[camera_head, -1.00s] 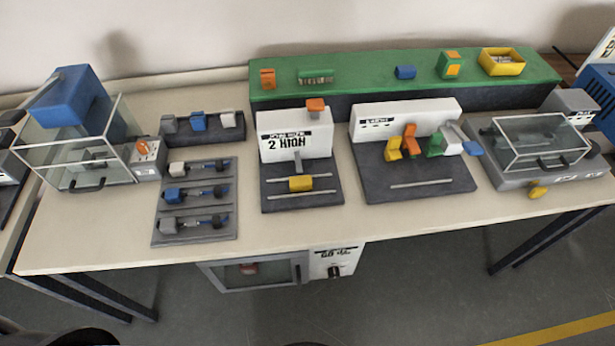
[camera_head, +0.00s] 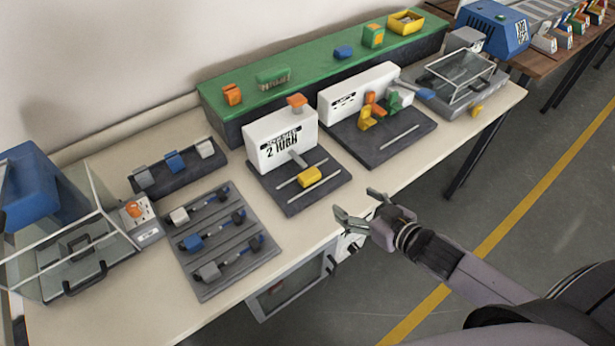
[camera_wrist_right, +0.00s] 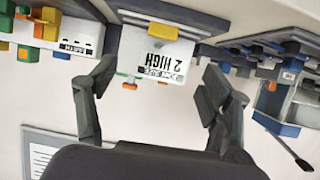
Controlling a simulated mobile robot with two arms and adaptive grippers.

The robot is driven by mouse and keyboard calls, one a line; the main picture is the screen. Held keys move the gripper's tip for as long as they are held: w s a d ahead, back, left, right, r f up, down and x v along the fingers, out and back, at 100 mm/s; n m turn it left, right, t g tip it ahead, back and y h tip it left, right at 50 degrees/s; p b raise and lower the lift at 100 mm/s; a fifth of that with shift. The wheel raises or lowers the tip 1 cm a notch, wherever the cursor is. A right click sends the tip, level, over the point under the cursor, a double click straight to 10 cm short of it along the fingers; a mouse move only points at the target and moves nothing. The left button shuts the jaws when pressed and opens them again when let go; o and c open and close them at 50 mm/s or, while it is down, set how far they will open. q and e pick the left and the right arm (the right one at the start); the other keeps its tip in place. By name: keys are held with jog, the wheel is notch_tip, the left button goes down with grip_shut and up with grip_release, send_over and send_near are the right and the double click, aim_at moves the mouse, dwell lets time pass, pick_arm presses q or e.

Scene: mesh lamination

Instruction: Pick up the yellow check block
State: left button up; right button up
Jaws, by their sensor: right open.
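A yellow block (camera_head: 310,177) lies between two rails on the dark base of the white "2 HIGH" station (camera_head: 279,140). It also shows upside down in the right wrist view (camera_wrist_right: 149,24). Other yellow pieces are on the neighbouring white station (camera_head: 366,118) and at the right front table edge (camera_head: 477,110); I cannot tell from looks alone which is the check block. My right gripper (camera_head: 356,203) is open and empty at the table's front edge, to the right of and in front of the "2 HIGH" station, apart from the block. My left gripper is not in view.
A grey rack with several small fixtures (camera_head: 215,262) lies left of the station. A glass-walled box (camera_head: 75,275) stands at far left, a glass-lidded unit (camera_head: 462,75) at right. A green shelf (camera_head: 300,70) runs behind. A cabinet (camera_head: 290,292) sits under the table.

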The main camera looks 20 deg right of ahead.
jog(key=w, duration=0.3)
jog(key=p, duration=0.2)
send_near(312, 176)
jog(key=x, duration=0.3)
jog(key=shift+w, duration=0.4)
jog(key=shift+p+x, duration=0.4)
jog(key=shift+x, duration=2.35)
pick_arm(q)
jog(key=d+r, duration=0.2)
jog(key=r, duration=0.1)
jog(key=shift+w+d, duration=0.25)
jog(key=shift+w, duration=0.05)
pick_arm(e)
jog(key=shift+s+a+f, duration=0.15)
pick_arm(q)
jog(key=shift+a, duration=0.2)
pick_arm(e)
jog(key=c, duration=1.3)
